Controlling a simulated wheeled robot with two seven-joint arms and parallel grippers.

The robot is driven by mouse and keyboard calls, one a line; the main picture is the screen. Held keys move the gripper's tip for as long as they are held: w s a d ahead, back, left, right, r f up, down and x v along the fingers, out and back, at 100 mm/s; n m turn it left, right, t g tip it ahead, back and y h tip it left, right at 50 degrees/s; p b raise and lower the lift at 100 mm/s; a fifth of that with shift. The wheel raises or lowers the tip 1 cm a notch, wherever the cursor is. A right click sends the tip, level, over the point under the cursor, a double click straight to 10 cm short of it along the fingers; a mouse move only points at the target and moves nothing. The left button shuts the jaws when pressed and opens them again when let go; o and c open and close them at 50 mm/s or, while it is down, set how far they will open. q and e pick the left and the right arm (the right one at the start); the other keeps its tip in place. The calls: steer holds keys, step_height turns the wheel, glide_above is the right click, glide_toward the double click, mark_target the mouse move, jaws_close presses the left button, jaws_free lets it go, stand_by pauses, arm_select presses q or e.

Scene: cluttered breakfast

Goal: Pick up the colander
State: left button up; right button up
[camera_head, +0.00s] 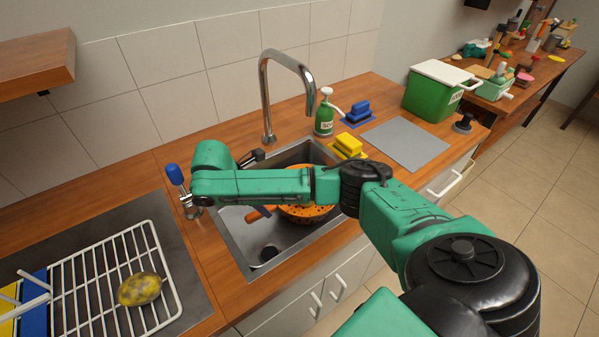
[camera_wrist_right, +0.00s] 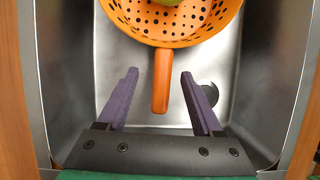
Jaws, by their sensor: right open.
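The orange colander (camera_head: 312,216) sits in the metal sink, partly covered by my right arm in the head view. Its handle (camera_head: 262,213) points left. In the right wrist view, the colander (camera_wrist_right: 185,35) is at the top, with its handle pointing down toward my right gripper (camera_wrist_right: 159,78). That gripper is open, with the handle's line between its two purple fingers and a gap on each side. Something green lies in the colander, mostly cut off. The right fingers cannot be made out in the head view. My left gripper is not in view.
The steel sink (camera_head: 235,245) has walls around the colander and a dark drain (camera_head: 268,252) nearby. A tall faucet (camera_head: 266,95) stands behind. A soap bottle (camera_head: 324,117) and yellow sponge (camera_head: 348,145) are at right; a wire rack (camera_head: 100,262) holds a mottled yellow item at left.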

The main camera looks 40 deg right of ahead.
steer(key=shift+s+d+f, duration=0.2)
steer(key=shift+d+f, duration=0.15)
steer(key=shift+f, duration=0.25)
steer(key=shift+s+d+f, duration=0.15)
steer(key=shift+d+f, duration=0.2)
steer(key=shift+f, duration=0.4)
steer(key=shift+w, duration=0.1)
steer(key=shift+c, duration=0.9)
jaws_close()
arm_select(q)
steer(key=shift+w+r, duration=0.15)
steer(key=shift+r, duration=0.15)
